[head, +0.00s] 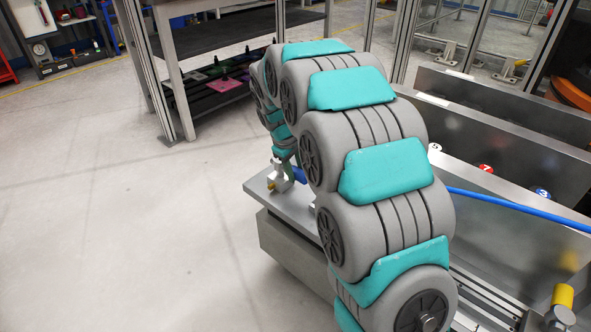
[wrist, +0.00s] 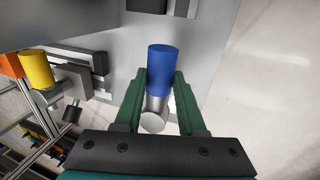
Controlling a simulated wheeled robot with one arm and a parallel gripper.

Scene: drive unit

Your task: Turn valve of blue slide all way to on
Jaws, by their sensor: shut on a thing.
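In the wrist view, a blue cylindrical valve handle (wrist: 161,60) sits on a silver metal stem (wrist: 155,105). My gripper (wrist: 160,88) has its two green fingers on either side of the handle's lower part and stem, closed on it. My arm hides most of the gripper there. I cannot tell the valve's on or off position from any marking.
A yellow cylindrical handle (wrist: 37,70) on a grey block stands left in the wrist view. In the head view, a blue hose (head: 515,208) runs across metal trays at right. A table (head: 235,42) stands behind. The floor at left is clear.

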